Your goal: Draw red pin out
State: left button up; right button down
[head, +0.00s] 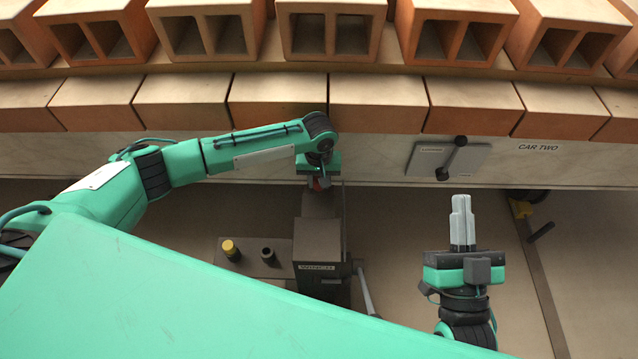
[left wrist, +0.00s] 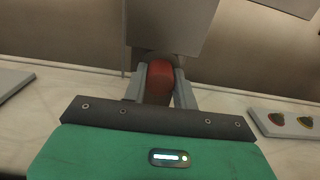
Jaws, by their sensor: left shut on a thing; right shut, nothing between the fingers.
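The red pin (left wrist: 160,77) shows between the two fingers of my left gripper (left wrist: 159,88) in the left wrist view. The gripper is shut on it. In the head view a small red bit of the pin (head: 318,184) shows just below my left gripper (head: 317,176), at the top of the dark winch post. How far the pin sits in its hole is hidden. My right gripper (head: 462,205) is shut and empty, pointing up the picture, to the right of the winch and apart from it.
The winch (head: 318,240) carries a label and a lever (head: 366,290). Left of it a plate (head: 245,262) bears a yellow-topped peg (head: 230,247) and a dark one (head: 267,255). Hollow bricks (head: 375,105) line the car. A panel with a black handle (head: 447,160) is beside the "CAR TWO" label (head: 538,147).

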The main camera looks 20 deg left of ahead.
pick_arm(q)
jog(key=shift+r+p, duration=2.7)
jog(key=shift+p, duration=0.55)
jog(key=shift+r, duration=0.15)
notch_tip(320, 180, up, 5)
jog(key=p, duration=0.6)
jog(key=shift+p, duration=0.3)
jog(key=s+d+r+p, duration=0.1)
jog(key=s+r+p, duration=0.1)
jog(key=s+p, duration=0.4)
jog(key=shift+d+p, duration=0.35)
jog(key=shift+p, duration=0.85)
jog(key=shift+w, duration=0.1)
